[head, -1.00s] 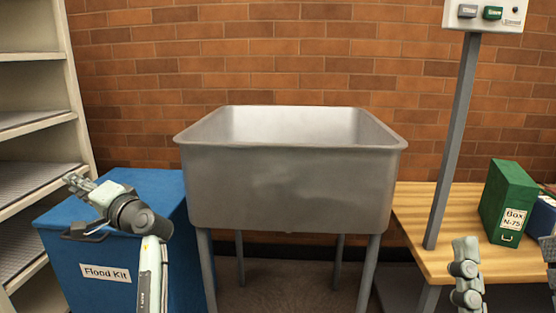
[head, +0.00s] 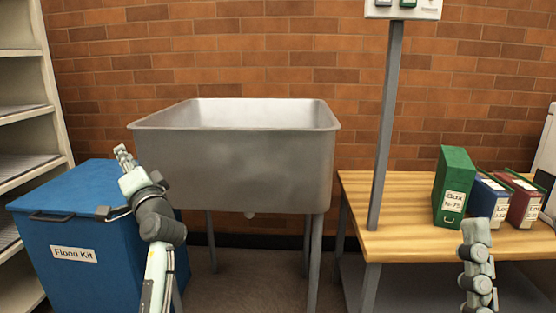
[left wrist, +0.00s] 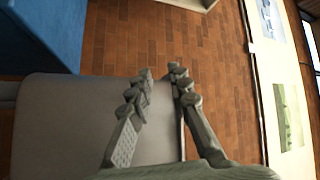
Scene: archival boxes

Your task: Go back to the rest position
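My left gripper (head: 122,153) is raised in front of the blue Flood Kit box (head: 92,235) and left of the steel sink in the head view. In the left wrist view its two fingers (left wrist: 161,72) are a little apart with nothing between them. My right arm (head: 477,265) stands upright at the lower right, in front of the wooden table.
A steel sink (head: 240,165) on legs stands in the middle. On the wooden table (head: 400,215) are a green box (head: 453,190), a blue box (head: 489,198) and a red box (head: 525,203). A post (head: 387,120) rises there. Shelves (head: 30,110) stand at left.

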